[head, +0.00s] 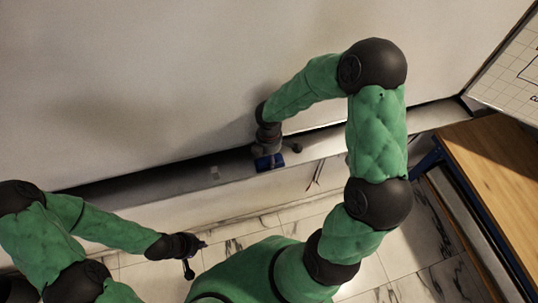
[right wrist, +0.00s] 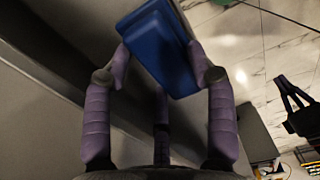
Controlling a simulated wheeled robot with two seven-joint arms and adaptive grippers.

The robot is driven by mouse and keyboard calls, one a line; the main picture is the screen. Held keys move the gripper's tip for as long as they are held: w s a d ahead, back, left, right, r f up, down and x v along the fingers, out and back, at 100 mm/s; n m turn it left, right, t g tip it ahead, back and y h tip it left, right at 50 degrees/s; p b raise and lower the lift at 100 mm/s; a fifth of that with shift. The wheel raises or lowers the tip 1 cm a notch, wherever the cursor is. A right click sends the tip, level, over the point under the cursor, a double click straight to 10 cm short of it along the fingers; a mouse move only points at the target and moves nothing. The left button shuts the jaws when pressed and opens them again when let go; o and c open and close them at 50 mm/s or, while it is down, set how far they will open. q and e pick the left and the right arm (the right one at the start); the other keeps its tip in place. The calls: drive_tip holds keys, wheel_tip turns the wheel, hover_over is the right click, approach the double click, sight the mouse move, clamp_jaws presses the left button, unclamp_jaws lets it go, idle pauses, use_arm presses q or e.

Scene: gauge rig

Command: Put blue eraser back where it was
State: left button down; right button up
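The blue eraser (head: 268,163) is a small blue block at the grey ledge along the wall, near the middle of the head view. My right gripper (head: 267,150) reaches down over it from the wall side. In the right wrist view, the eraser (right wrist: 160,45) sits between purple fingers of my right gripper (right wrist: 160,66), with fingertips against both sides. I cannot tell whether the eraser touches the ledge. My left gripper (head: 194,256) is low in the head view, away from the ledge, with its fingers apart and nothing between them.
The grey ledge (head: 235,172) runs along the pale wall. A wooden table (head: 495,170) and a gridded whiteboard (head: 515,70) are at the right.

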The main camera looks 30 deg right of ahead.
sight(267, 157)
drive_tip(key=shift+o, duration=0.8)
wheel_tip(267, 157, up, 11)
drive_tip(key=shift+w+a, duration=0.3)
drive_tip(key=shift+f, duration=0.15)
